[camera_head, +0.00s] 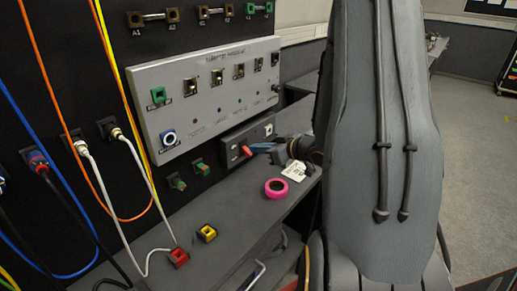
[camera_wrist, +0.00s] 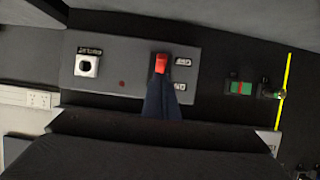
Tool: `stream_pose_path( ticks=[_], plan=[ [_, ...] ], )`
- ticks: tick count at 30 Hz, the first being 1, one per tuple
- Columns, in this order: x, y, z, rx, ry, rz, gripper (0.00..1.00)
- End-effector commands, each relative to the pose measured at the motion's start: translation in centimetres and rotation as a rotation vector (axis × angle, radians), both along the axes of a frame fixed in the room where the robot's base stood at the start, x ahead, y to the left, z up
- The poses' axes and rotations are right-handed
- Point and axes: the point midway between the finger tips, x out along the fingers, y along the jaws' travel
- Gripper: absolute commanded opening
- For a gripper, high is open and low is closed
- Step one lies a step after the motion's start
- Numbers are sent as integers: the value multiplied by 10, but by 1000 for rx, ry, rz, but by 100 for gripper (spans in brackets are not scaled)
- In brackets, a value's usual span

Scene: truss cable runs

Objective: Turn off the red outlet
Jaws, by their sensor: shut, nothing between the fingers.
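A dark switch box (camera_head: 262,131) is on the black wall just above the shelf, right of the green plugs. In the wrist view its face (camera_wrist: 206,72) carries a square socket (camera_wrist: 87,65), a small red lamp (camera_wrist: 122,84) and two white labels. My gripper (camera_head: 260,147), with narrow dark blue fingers and orange-red tips, is shut and empty. It reaches in from the right, its tips at the box's left part. In the wrist view the gripper (camera_wrist: 160,66) covers the spot beside the labels. A dark red switch (camera_head: 247,151) shows at the tips; contact and switch position are unclear.
A grey panel (camera_head: 180,78) with switches hangs above the box. A pink tape roll (camera_head: 276,187), a yellow block (camera_head: 207,233) and a red block (camera_head: 179,257) lie on the shelf (camera_head: 230,205). Green plugs (camera_head: 200,167) and hanging cables are on the left.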

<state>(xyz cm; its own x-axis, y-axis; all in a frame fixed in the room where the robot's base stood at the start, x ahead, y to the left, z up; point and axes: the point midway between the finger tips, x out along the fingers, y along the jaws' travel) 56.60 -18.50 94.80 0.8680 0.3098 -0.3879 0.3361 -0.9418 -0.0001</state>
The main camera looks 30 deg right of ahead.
Motion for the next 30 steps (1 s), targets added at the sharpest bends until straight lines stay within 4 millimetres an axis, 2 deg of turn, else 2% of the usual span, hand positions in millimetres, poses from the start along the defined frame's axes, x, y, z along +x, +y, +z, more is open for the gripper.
stream_pose_path(
  ticks=[8, 20, 22, 30],
  plan=[
    [-2, 0, 5, 0, 0, 1, 0],
    [-13, -3, 40, 0, 0, 8, 0],
    [-27, -11, 29, 2, 1, 1, 0],
    [-73, -27, 15, 1, 0, 2, 0]
  ],
)
